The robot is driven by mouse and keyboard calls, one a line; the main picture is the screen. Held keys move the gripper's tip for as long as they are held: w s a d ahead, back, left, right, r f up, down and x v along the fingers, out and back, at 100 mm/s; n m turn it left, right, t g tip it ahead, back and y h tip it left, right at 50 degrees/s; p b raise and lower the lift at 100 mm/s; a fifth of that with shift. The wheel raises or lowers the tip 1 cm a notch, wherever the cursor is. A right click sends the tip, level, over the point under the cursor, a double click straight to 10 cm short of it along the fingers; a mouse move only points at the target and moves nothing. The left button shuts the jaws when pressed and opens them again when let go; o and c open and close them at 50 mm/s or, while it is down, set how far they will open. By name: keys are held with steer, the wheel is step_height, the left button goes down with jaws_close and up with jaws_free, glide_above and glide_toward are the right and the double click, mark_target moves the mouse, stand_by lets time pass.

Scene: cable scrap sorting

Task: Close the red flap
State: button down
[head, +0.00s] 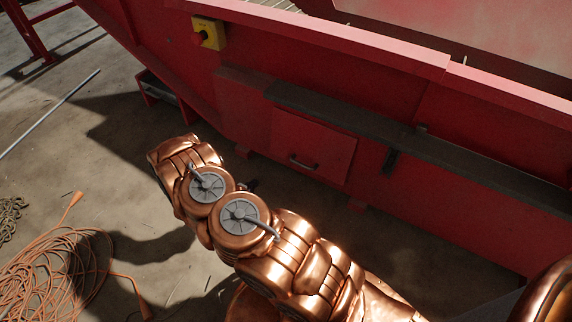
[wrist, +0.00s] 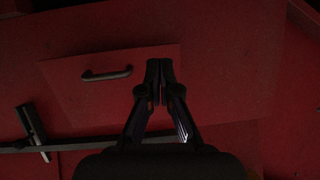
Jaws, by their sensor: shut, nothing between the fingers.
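The red flap (head: 315,140) is a flat square panel with a dark bar handle (head: 303,162) near its lower edge. It sits in the side of the red machine, below a dark ledge. It looks close to the machine wall; I cannot tell whether it is fully flush. In the wrist view the flap (wrist: 85,100) and its handle (wrist: 106,74) appear upside down. My gripper (wrist: 160,70) is shut and empty, in front of the flap's right part in that view, to the right of the handle. Contact with the flap cannot be told.
The dark ledge (head: 470,160) runs along the machine above the flap, with a black bracket (head: 390,160) beside it. An orange cable pile (head: 50,275) and a grey rod (head: 50,112) lie on the floor.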

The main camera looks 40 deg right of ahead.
steer(key=s+d+h, duration=0.3)
steer(key=s+d, duration=0.1)
steer(key=b+x, duration=0.4)
steer(key=x, duration=1)
steer(key=shift+w+r, duration=0.1)
steer(key=shift+r, duration=0.05)
